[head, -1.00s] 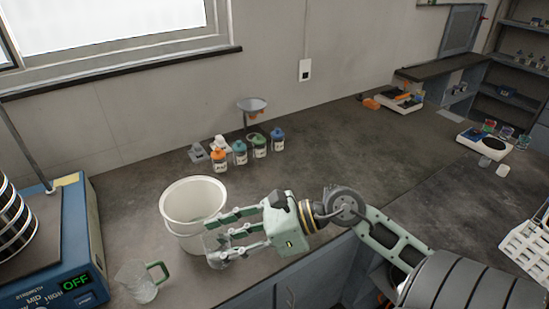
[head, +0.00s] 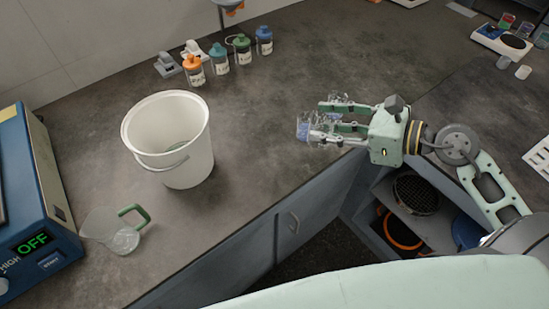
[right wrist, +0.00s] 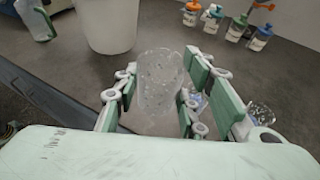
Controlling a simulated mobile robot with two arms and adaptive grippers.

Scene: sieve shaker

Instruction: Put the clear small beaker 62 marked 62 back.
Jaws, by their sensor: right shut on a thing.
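My right gripper (head: 318,122) is shut on a clear small beaker (right wrist: 160,82), held between its green-padded fingers over the counter. In the head view the beaker is small and partly hidden by the fingers. Its marking cannot be read, so I cannot confirm that it is 62. In the right wrist view another clear piece (right wrist: 260,114) shows beside the right finger, partly covered. My left gripper is not in view.
A white bucket (head: 150,125) and a clear jug with a green handle (head: 112,232) stand at left, beside the blue shaker (head: 40,190) reading OFF. Several capped bottles (head: 218,60) stand at the back. A balance (head: 500,38) is far right. Counter between bucket and gripper is clear.

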